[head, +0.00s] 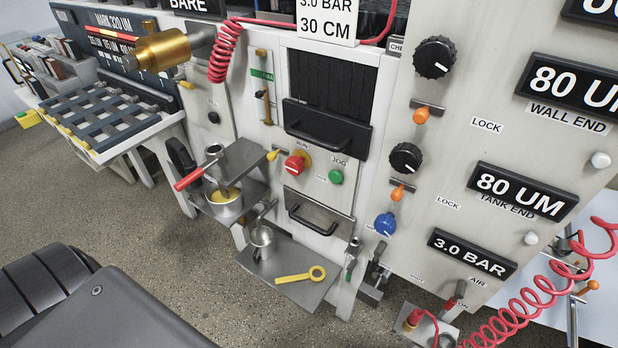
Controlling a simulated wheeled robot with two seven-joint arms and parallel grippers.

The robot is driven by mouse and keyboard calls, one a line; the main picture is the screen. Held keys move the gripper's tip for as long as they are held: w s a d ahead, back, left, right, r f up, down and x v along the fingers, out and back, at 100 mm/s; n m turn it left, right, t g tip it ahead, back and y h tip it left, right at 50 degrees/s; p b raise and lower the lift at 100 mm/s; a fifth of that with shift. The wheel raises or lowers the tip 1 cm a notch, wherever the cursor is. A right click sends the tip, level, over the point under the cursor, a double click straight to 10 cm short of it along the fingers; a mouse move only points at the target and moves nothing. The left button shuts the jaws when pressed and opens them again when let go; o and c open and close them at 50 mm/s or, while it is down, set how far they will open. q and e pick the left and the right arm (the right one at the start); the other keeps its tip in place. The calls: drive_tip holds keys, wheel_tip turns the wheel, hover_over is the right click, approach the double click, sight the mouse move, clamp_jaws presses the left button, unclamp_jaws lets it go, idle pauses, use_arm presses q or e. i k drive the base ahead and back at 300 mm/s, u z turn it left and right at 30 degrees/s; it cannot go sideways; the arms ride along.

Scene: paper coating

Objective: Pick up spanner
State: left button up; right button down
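A yellow spanner (297,275) with a ring at its right end lies flat on a grey metal shelf (283,258) low on the front of the machine. Its ring end is near the shelf's right edge. Behind it on the shelf stands a small metal cup (263,240) with a handle or ladle in it. Neither of my grippers shows in the head view. Dark parts at the bottom left look like my own body, and nothing touches the spanner.
Above left is a bracket with a yellow-filled pot (224,196) and a red-handled lever (189,179). A drawer handle (319,219) juts out above the shelf. A red coiled hose (540,290) hangs at the right. Open floor (190,275) lies in front of the shelf.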

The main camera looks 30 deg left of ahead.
sight(288, 279)
drive_tip(key=u, duration=1.05)
drive_tip(key=i, duration=0.25)
drive_tip(key=z, duration=0.5)
